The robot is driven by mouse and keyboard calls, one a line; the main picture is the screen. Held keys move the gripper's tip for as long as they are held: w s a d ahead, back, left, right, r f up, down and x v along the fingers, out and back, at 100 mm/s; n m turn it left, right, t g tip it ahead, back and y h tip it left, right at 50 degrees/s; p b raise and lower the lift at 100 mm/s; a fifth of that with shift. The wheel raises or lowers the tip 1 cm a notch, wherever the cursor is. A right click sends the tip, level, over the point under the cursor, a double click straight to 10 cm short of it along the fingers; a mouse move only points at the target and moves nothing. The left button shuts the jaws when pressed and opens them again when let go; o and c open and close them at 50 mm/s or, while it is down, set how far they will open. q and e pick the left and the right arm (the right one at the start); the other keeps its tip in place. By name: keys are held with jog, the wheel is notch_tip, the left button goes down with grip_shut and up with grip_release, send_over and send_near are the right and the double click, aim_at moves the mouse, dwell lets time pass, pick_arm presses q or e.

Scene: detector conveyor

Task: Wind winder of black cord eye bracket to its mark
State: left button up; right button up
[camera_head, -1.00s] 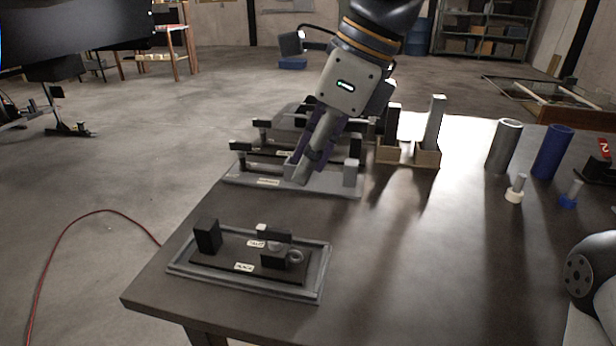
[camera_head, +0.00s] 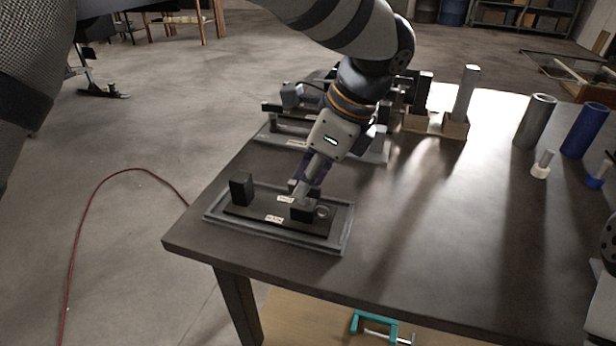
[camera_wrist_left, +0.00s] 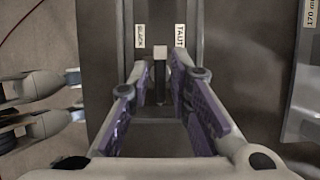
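The black cord eye bracket sits in a grey-rimmed tray (camera_head: 345,228) at the table's near left corner. In the left wrist view the winder shows as a dark bar with a pale square end (camera_wrist_left: 158,52), between my open purple-padded fingers (camera_wrist_left: 160,68). Contact is not visible.
Similar grey-based brackets (camera_head: 290,142) stand farther back on the table. Behind are wooden blocks with upright posts (camera_head: 466,95), with grey and blue cylinders (camera_head: 585,130) at right. The middle of the table (camera_head: 430,220) is clear. A teal clamp (camera_head: 375,325) lies below the table edge.

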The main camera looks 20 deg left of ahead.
pick_arm(q)
grip_shut()
jog(key=shift+n, duration=0.3)
jog(key=shift+w+n+g, duration=0.15)
jog(key=shift+n+g, duration=0.35)
jog(key=shift+n, duration=0.5)
jog(key=n+g, duration=0.1)
jog(key=n, duration=0.3)
jog(key=shift+f+n+g+h+b, duration=0.1)
jog(key=shift+n+g+h+b, duration=0.2)
jog(key=shift+g+b, duration=0.1)
jog(key=n+h, duration=0.1)
jog(key=n, duration=0.2)
jog(key=shift+w+a+g, duration=0.1)
jog(key=shift+g, duration=0.3)
jog(key=shift+n, duration=0.6)
pick_arm(e)
jog(key=shift+s+f+g, duration=0.3)
jog(key=shift+s+f, duration=0.4)
pick_arm(q)
jog(key=shift+n+g+h, duration=0.4)
jog(key=shift+n+h, duration=0.1)
jog(key=shift+n, duration=0.8)
pick_arm(e)
jog(key=shift+s+f, duration=0.1)
dwell(2.1)
